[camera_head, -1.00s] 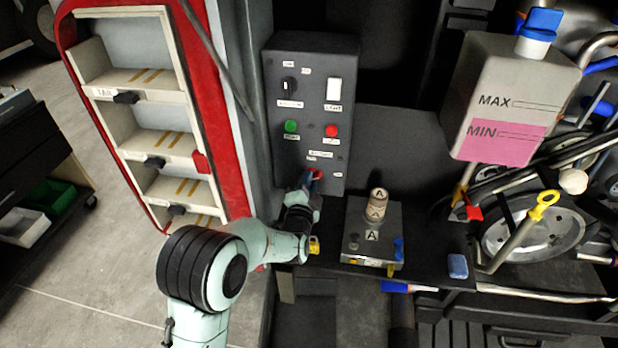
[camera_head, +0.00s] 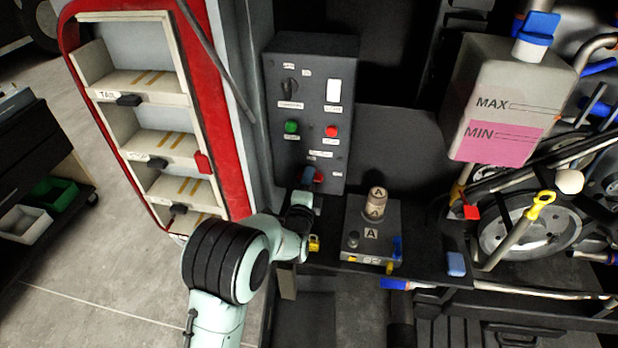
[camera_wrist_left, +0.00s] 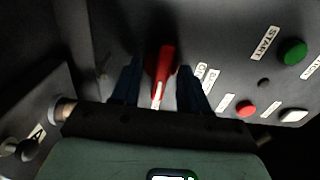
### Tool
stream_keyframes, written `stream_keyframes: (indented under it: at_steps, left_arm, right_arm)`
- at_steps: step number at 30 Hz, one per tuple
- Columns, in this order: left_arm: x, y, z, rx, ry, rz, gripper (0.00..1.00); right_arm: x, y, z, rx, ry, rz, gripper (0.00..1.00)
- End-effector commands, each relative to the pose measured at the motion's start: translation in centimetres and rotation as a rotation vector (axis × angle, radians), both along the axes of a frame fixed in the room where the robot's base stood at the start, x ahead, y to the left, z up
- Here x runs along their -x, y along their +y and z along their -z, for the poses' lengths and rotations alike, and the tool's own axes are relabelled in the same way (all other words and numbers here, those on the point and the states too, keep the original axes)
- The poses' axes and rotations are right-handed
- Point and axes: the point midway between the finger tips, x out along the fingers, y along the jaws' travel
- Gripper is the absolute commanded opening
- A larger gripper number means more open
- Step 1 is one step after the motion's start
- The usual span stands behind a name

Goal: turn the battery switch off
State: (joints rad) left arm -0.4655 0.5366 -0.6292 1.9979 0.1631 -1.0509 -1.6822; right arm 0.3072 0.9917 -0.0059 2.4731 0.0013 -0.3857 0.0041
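The battery switch is a red handle (camera_head: 319,178) low on the dark control panel (camera_head: 345,100). In the head view it is partly hidden by my left gripper (camera_head: 309,177), which is at the panel's foot. In the left wrist view the red handle (camera_wrist_left: 165,65) stands between the two dark blue fingers of the left gripper (camera_wrist_left: 159,78). The fingers are open, with a gap showing on each side of the handle. An ON label (camera_wrist_left: 202,70) sits beside the switch. My right gripper is not in view.
The panel also holds a black rotary knob (camera_head: 289,88), a white light switch (camera_head: 333,90), a green button (camera_head: 291,127) and a red button (camera_head: 331,131). A grey box (camera_head: 385,222) with a labelled knob stands just right of the gripper. A red-edged shelf unit (camera_head: 225,130) is left.

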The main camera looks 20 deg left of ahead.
Motion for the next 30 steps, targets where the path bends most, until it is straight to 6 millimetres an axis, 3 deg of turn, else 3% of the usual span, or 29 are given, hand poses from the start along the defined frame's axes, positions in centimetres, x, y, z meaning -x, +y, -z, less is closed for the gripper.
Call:
stream_keyframes:
  at_steps: [11, 30]
  left_arm:
    - [0.3, -0.1, -0.1, 0.002, -0.003, 0.000, 0.51]
    - [6.5, -1.6, -0.1, 0.002, -0.003, 0.001, 0.51]
  right_arm:
    - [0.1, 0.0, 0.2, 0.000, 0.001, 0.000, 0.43]
    - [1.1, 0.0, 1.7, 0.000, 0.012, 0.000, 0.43]
